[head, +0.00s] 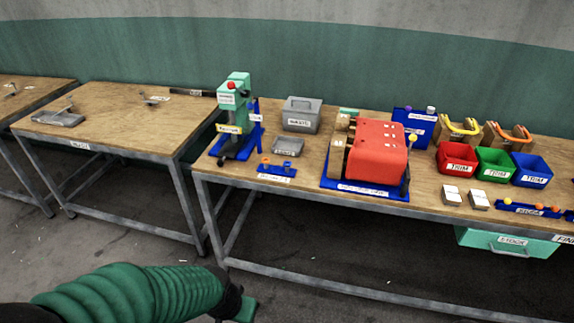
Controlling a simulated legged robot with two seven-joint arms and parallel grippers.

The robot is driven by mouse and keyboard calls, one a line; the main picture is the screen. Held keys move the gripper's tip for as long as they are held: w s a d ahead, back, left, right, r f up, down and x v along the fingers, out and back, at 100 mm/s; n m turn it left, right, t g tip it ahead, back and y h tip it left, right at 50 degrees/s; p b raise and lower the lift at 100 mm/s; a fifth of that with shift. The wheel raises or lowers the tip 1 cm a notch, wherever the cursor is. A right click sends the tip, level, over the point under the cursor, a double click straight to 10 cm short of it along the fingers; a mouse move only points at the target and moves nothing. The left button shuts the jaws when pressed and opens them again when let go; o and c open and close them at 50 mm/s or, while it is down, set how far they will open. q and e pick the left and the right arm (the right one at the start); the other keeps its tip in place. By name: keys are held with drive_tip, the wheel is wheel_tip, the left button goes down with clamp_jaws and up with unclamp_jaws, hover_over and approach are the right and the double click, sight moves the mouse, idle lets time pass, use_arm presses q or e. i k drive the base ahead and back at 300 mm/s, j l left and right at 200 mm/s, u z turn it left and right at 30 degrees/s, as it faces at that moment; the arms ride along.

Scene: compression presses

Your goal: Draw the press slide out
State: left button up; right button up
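I cannot tell which part is the slide; no part is clearly drawn out. My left gripper (247,309) shows only as a small green end at the bottom edge, in front of and below the bench, touching neither press. Its fingers cannot be made out. My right gripper is out of view.
A grey lidded box (301,114) and small grey block (288,145) stand between the presses. Red (457,158), green (494,164) and blue (531,170) bins stand at right. A green drawer (507,242) hangs under the bench. Floor before the bench is clear.

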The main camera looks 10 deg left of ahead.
sight(231, 148)
drive_tip(key=j+u, duration=0.1)
drive_tip(key=u, duration=0.25)
drive_tip(key=i+u, duration=0.1)
drive_tip(key=u, duration=0.25)
drive_tip(key=i+u, duration=0.1)
drive_tip(key=u, duration=0.2)
drive_tip(key=i+j+u, duration=0.15)
drive_tip(key=i+u, duration=0.2)
drive_tip(key=i, duration=0.35)
drive_tip(key=i+l+u, duration=0.1)
drive_tip(key=i+u, duration=0.2)
drive_tip(key=i, duration=0.4)
